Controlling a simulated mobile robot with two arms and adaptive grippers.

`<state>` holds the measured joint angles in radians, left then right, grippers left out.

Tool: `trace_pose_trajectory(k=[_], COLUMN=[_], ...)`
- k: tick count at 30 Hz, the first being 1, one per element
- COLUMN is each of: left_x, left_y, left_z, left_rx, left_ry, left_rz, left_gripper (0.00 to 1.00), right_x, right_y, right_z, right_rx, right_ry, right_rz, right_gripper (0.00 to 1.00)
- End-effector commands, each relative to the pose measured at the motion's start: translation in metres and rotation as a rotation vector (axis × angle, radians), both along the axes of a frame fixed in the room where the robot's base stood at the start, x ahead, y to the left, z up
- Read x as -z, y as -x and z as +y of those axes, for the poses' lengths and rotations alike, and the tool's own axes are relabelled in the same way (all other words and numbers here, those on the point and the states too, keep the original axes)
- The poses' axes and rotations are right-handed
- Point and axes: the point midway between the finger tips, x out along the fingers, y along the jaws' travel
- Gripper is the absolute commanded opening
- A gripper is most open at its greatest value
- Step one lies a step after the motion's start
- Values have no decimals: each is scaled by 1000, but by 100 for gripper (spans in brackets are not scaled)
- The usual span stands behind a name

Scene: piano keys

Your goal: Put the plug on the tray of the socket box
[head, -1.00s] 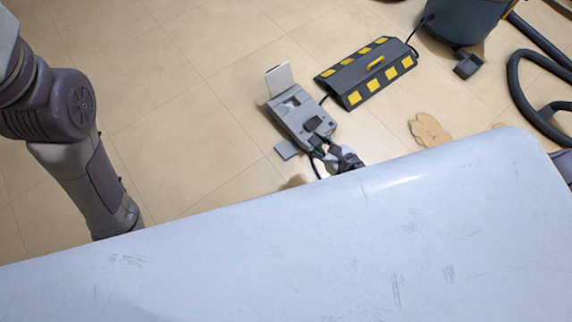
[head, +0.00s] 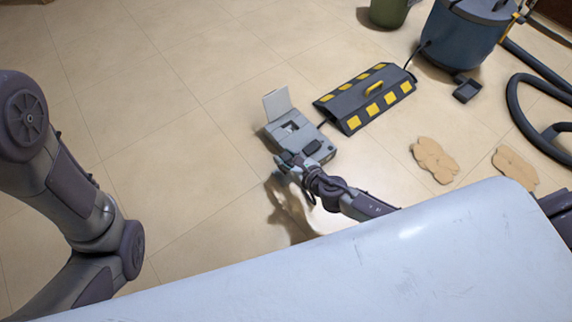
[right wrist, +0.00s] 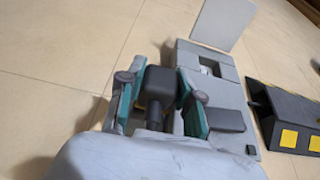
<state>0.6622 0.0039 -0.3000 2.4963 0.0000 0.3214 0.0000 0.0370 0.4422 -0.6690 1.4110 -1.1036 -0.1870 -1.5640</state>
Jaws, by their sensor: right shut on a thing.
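The grey socket box (head: 287,131) stands on the floor with its pale lid (head: 278,102) raised. It also shows in the right wrist view (right wrist: 228,92), with a small open recess and a dark block on top. My right gripper (head: 288,158) is at the box's near left side. In the right wrist view its teal-padded fingers are shut on the black plug (right wrist: 158,82), whose dark stem points down toward me. The tray of the box is mostly hidden behind the gripper. My left arm shows at the left of the head view, but its gripper is out of view.
A black and yellow cable ramp (head: 365,97) lies right of the box. A blue vacuum cleaner (head: 460,38) with a black hose stands at the back right. Tan flat pieces (head: 435,160) lie on the floor. The floor left of the box is clear.

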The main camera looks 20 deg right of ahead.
Motion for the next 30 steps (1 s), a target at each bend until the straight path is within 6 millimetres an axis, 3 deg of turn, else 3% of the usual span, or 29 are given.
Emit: trace_pose_trajectory(k=[1, 5, 18, 19, 22, 23, 30], left_x=[9, 24, 28, 26, 26, 26, 26], left_y=[7, 8, 8, 8, 8, 8, 8], left_z=[0, 0, 0, 0, -1, -1, -1], left_rx=[0, -1, -1, -1, 0, 0, 0], left_ry=[1, 0, -1, -1, -2, -2, -2], left_rz=[-20, -22, -23, -23, -22, -22, -22], left_gripper=[0, 0, 0, 0, 0, 0, 0], right_x=[15, 32, 36, 34, 34, 34, 34], right_y=[0, 1, 1, 1, 1, 1, 1], right_z=[0, 0, 0, 0, 0, 0, 0], right_rx=[0, -1, -1, -1, -1, 0, 0], right_ry=[-1, -1, -2, -1, -1, -1, -1], right_rz=[0, 0, 0, 0, 0, 0, 0], right_gripper=[0, 0, 0, 40, 56, 60, 60])
